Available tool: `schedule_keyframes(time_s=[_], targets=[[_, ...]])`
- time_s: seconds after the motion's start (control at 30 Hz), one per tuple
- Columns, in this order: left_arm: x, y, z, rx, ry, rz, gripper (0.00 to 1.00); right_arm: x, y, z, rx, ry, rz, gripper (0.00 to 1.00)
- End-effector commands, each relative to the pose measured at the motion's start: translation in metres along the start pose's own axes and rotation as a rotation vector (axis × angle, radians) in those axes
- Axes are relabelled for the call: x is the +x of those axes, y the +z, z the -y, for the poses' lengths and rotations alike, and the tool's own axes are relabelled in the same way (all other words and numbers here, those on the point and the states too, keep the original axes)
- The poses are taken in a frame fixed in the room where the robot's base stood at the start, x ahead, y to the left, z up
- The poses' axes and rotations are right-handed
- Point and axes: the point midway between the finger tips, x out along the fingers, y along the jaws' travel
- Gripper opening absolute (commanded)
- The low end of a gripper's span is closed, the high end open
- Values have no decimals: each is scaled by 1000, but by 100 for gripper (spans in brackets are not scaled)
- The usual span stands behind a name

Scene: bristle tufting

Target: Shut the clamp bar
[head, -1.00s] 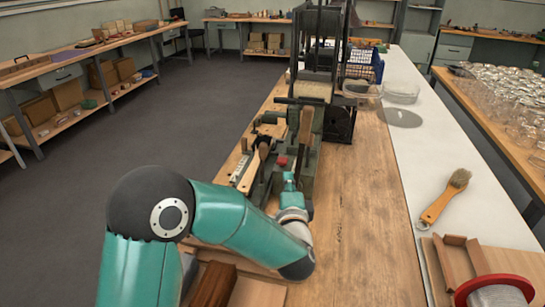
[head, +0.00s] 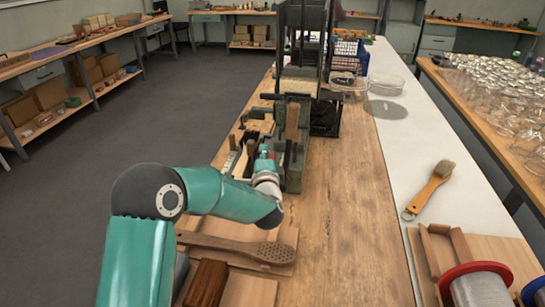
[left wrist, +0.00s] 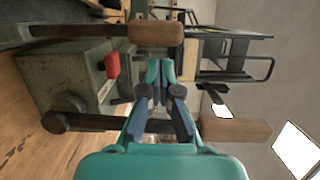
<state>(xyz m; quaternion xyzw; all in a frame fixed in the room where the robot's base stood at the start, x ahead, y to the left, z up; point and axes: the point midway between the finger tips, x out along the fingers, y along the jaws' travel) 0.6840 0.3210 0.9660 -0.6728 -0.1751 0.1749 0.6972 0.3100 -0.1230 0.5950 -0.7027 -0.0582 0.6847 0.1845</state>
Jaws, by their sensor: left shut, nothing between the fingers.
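The grey-green tufting fixture (head: 294,165) stands on the bench with a dark crossbar (head: 285,97) and an upright wooden-handled lever (head: 292,121). I cannot tell surely which bar is the clamp bar. My left gripper (head: 266,153) is at the fixture's near left side and partly hidden by its own wrist. In the left wrist view, the left gripper's fingers (left wrist: 160,70) are together and empty. One dark bar with a wooden grip (left wrist: 155,33) lies beyond the fingertips. Another wooden-gripped bar (left wrist: 235,131) passes by the fingers; contact is unclear. My right gripper is not in view.
A perforated wooden brush blank (head: 240,248) lies on a board at the near left. A hand brush (head: 432,188) and a red-rimmed spool (head: 478,288) are at the right. Bare bench top (head: 345,230) is clear right of my left arm.

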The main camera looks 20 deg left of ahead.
Motion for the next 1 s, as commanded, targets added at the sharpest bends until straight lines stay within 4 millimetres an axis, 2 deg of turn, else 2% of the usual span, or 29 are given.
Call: schedule_keyframes(time_s=[0.1, 0.47, 0.7, 1.0], targets=[[2, 8, 0, 0, 1, 0, 0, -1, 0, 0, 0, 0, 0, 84], [5, 15, 0, 0, 1, 0, 0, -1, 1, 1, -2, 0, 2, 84], [3, 7, 1, -19, 5, -10, 0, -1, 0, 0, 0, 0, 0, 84], [4, 6, 2, -64, 16, -18, 0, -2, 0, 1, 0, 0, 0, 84]])
